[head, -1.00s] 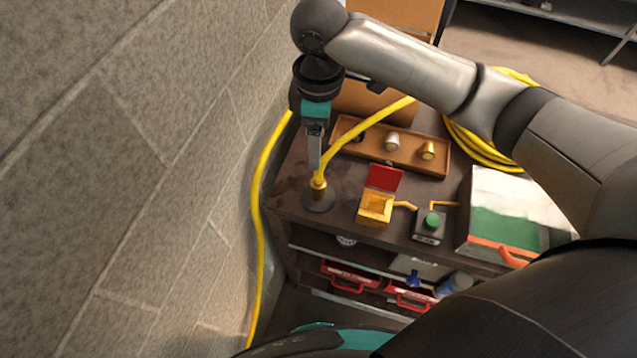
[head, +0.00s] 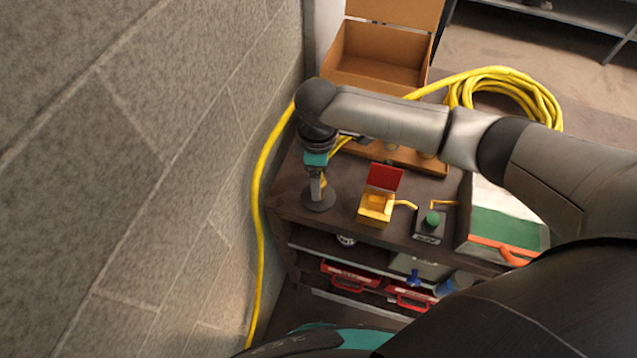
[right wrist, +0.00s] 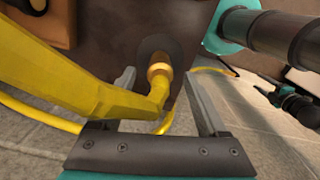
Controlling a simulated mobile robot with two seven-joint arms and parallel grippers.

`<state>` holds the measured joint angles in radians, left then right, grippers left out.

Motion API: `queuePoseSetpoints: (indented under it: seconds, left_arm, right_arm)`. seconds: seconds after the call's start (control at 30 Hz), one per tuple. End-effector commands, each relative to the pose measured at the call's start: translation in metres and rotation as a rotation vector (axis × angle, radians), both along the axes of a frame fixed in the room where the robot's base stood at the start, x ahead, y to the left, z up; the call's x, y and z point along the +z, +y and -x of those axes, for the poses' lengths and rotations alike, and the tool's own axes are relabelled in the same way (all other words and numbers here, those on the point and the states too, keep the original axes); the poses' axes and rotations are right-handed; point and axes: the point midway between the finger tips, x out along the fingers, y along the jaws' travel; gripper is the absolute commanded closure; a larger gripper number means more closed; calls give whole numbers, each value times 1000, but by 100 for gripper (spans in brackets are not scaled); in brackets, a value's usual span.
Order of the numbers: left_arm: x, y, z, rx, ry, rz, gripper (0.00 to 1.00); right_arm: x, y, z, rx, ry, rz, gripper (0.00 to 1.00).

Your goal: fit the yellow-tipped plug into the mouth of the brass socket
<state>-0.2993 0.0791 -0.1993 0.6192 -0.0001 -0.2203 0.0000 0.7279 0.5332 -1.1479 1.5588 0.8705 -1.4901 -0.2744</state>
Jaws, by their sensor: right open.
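The brass socket (right wrist: 160,72) stands on a round dark base (head: 320,204) at the left end of the dark bench. The yellow-tipped plug (right wrist: 160,92), at the end of a thick yellow cable (right wrist: 62,82), meets the socket's mouth in the right wrist view. How deep it sits I cannot tell. My right gripper (head: 318,190) points down over the socket. In the right wrist view its open fingers (right wrist: 163,95) stand on either side of the plug, apart from it. The gripper hides most of the plug and socket in the head view.
A yellow box with a red lid (head: 376,205) and a green-button box (head: 430,225) stand right of the socket. Behind is a wooden tray (head: 434,167), partly behind my arm. A cardboard box (head: 375,55) and coiled yellow cable (head: 505,85) lie farther back. A block wall (head: 150,180) rises left.

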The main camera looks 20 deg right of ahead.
Motion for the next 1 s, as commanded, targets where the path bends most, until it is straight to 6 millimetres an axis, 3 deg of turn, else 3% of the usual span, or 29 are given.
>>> queuePoseSetpoints:
  seconds: [0.13,0.43,1.0]
  left_arm:
    - [-2,0,0,-1,1,0,43]
    - [-1,0,1,-1,1,0,43]
    - [-1,0,0,-2,0,0,43]
  right_arm:
    - [-19,0,1,1,3,1,23]
    - [-22,0,0,2,0,0,24]
    - [-22,0,0,1,0,0,88]
